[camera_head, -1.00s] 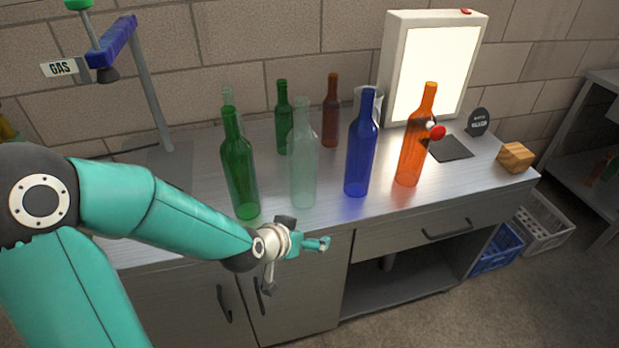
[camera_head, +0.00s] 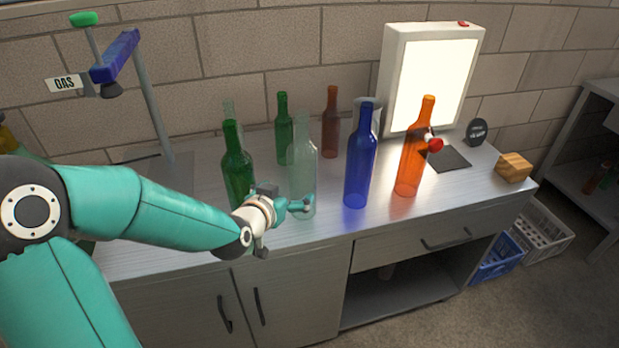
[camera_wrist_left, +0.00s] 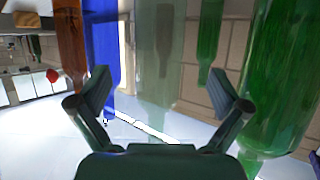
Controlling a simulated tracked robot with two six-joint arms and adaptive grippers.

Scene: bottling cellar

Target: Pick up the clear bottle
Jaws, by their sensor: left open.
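The clear bottle (camera_head: 303,165) stands upright on the metal counter, between a green bottle (camera_head: 237,170) and a blue bottle (camera_head: 360,160). My left gripper (camera_head: 292,206) is at its lower part in the head view, with a finger overlapping it. In the left wrist view, which looks upside down, the clear bottle (camera_wrist_left: 146,75) lies between the two spread fingers of the left gripper (camera_wrist_left: 163,78). The gripper is open; contact cannot be told. My right gripper is not in view.
An orange bottle (camera_head: 413,150) stands right of the blue one. A dark green bottle (camera_head: 284,130) and a brown bottle (camera_head: 331,125) stand behind. A lit panel (camera_head: 437,80), a red ball (camera_head: 435,144) and a wooden block (camera_head: 513,167) are at the right.

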